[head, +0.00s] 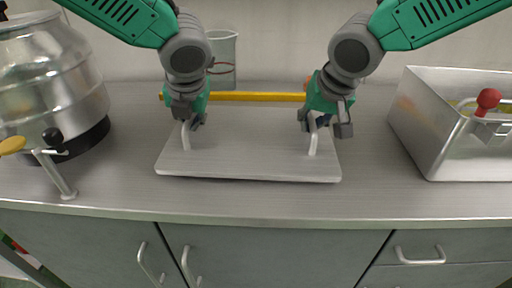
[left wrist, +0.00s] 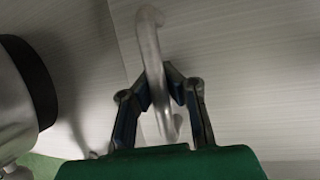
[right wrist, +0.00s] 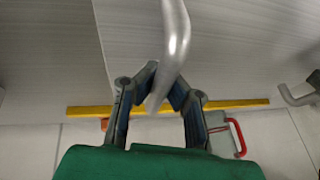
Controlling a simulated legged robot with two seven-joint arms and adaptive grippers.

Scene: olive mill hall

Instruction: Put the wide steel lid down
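The wide steel lid (head: 250,155) is a flat grey plate with two upright bar handles. It is level at the middle of the steel counter; I see no clear gap under it. My left gripper (head: 188,122) is at the left handle (head: 186,137). In the left wrist view, its fingers (left wrist: 157,76) close in from both sides on that handle (left wrist: 150,45). My right gripper (head: 322,128) is at the right handle (head: 312,146). In the right wrist view, its fingers (right wrist: 165,78) close in on the handle (right wrist: 176,35).
An open steel box (head: 425,140) with a red-knobbed lever (head: 488,98) stands at the right. A round steel vessel (head: 50,85) stands at the left, with a tap (head: 55,170) before it. A yellow bar (head: 255,97) and a clear beaker (head: 223,60) are behind the lid.

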